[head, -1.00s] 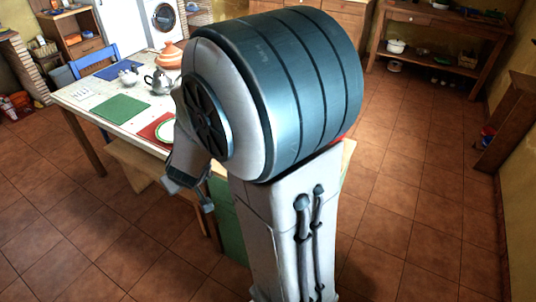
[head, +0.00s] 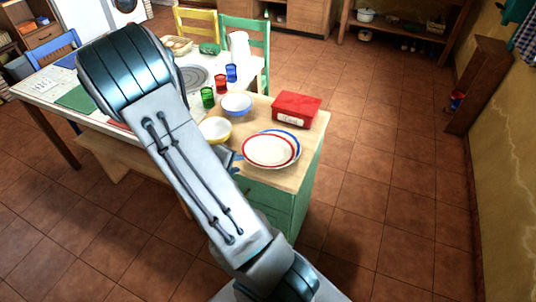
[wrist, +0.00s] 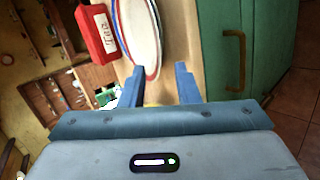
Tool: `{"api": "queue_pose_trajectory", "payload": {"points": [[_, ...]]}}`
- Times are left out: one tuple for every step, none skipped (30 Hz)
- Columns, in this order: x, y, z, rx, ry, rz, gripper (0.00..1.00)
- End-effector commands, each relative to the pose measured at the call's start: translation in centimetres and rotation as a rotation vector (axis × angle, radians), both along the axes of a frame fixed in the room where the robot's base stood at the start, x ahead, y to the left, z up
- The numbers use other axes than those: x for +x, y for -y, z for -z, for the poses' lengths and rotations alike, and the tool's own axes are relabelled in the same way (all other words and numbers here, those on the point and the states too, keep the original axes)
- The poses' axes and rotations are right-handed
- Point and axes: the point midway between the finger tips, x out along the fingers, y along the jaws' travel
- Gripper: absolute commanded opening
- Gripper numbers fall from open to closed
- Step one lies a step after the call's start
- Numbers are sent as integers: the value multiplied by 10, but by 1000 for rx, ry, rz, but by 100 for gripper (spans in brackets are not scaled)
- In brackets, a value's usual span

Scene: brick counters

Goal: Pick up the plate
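A white plate with a red rim (head: 268,150) lies on the wooden top of the green cabinet, near its front edge. A blue-rimmed plate (head: 297,138) shows from under it. In the wrist view the plates (wrist: 139,32) lie edge-on-narrow ahead of my gripper (wrist: 160,86). My gripper is open, its two blue fingers apart with nothing between them that I can see held. The plate's near rim lies just beyond the fingertips, nearer the left one; I cannot tell whether they touch. In the head view my arm hides most of the gripper, left of the plates.
A red box (head: 296,108) stands close behind the plates. A yellow bowl (head: 215,129) and a blue bowl (head: 237,105) stand to their left, with green (head: 208,97), red (head: 221,84) and blue (head: 231,73) cups beyond. Floor to the right is clear.

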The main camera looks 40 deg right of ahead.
Motion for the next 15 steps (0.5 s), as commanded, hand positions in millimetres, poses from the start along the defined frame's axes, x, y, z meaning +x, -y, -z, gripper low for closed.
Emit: {"api": "queue_pose_trajectory", "payload": {"points": [[0, 5, 5, 0, -1, 1, 29], [1, 7, 6, 0, -1, 1, 29], [1, 9, 7, 0, -1, 1, 29], [1, 10, 8, 0, -1, 1, 29], [1, 11, 9, 0, -1, 1, 29], [2, 14, 10, 0, -1, 1, 29], [2, 16, 12, 0, 0, 1, 29], [2, 19, 14, 0, 0, 3, 29], [3, 25, 18, 0, 0, 3, 29], [3, 29, 20, 1, 0, 4, 29], [4, 32, 23, 1, -1, 2, 29], [4, 37, 26, 1, 0, 4, 29], [5, 41, 29, 1, -1, 3, 29], [5, 43, 31, 1, -1, 2, 29], [6, 47, 34, 1, -1, 2, 29]]}}
